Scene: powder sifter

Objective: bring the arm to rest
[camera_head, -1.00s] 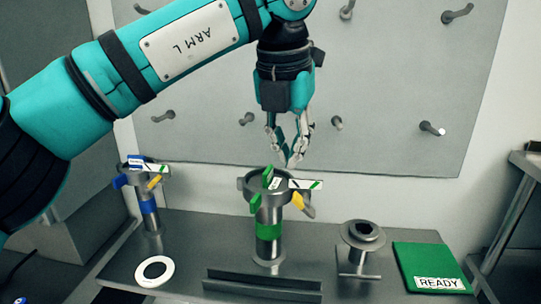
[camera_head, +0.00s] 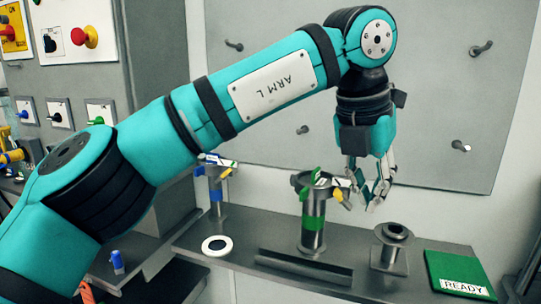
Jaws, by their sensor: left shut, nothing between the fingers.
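My left arm, marked ARM L, comes in from the left and bends down at the wrist. My left gripper (camera_head: 376,203) points down, shut and empty. In the picture it overlaps the right side of the green-banded sifter (camera_head: 313,222), by its yellow tab; I cannot tell how far apart they are in depth. The sifter stands upright on the metal bench (camera_head: 235,262). My right gripper is not in view.
A blue-banded sifter (camera_head: 215,188) stands at the back left, near a white ring (camera_head: 219,245). A metal rail (camera_head: 303,267) lies in front. A flanged metal stand (camera_head: 391,249) and a green READY pad (camera_head: 458,273) are at right. A pegboard (camera_head: 440,90) rises behind.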

